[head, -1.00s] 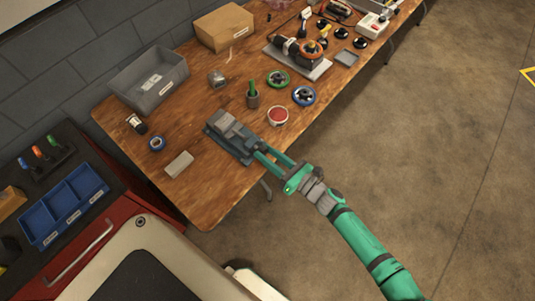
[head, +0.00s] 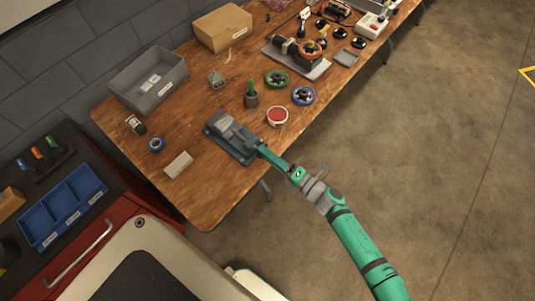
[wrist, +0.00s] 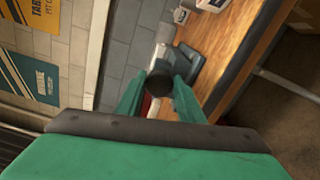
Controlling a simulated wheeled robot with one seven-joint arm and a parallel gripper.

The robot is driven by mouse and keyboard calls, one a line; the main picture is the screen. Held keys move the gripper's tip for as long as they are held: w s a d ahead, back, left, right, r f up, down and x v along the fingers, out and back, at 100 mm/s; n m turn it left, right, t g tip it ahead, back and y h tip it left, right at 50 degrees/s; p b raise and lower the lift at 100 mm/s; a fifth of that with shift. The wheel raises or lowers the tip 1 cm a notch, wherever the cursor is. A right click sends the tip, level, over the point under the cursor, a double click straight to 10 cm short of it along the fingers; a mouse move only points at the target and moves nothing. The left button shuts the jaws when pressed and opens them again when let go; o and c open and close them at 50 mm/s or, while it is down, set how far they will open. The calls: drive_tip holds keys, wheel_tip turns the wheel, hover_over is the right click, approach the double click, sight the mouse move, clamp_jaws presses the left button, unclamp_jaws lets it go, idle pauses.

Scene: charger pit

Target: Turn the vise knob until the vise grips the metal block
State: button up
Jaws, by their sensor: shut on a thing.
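The blue-grey vise (head: 231,148) is at the front edge of the wooden bench, with a lighter grey block-like part (head: 224,126) at its jaws. I cannot tell whether that part is the metal block or whether the jaws touch it. My gripper (head: 262,149) is at the vise's near end, its fingers lined up one behind the other in the head view. In the wrist view the dark round knob (wrist: 159,84) sits between the two green fingertips, which are shut on it. The vise body (wrist: 187,62) shows beyond, partly hidden by the fingers and knob.
A pale block (head: 178,164) lies left of the vise on the bench (head: 212,198). A red-topped round tin (head: 277,117) and a dark cup with a green item (head: 252,98) stand close to its right. A grey bin (head: 148,82) is behind. The floor in front is open.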

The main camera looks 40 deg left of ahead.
drive_tip(key=m, duration=0.5)
drive_tip(key=shift+f+m, duration=0.15)
drive_tip(key=shift+m, duration=0.15)
drive_tip(key=m, duration=0.5)
drive_tip(key=shift+f, duration=0.1)
drive_tip(key=m, duration=0.6)
drive_tip(key=shift+s, duration=0.15)
drive_tip(key=m, duration=0.6)
drive_tip(key=shift+s+f, duration=0.1)
drive_tip(key=m, duration=0.6)
drive_tip(key=shift+s+m, duration=0.1)
drive_tip(key=shift+m, duration=0.2)
drive_tip(key=m, duration=0.6)
drive_tip(key=shift+s, duration=0.1)
drive_tip(key=m, duration=0.4)
drive_tip(key=shift+r+m, duration=0.25)
drive_tip(key=shift+m, duration=0.15)
drive_tip(key=shift+r+m, duration=0.1)
drive_tip(key=shift+m, duration=1.9)
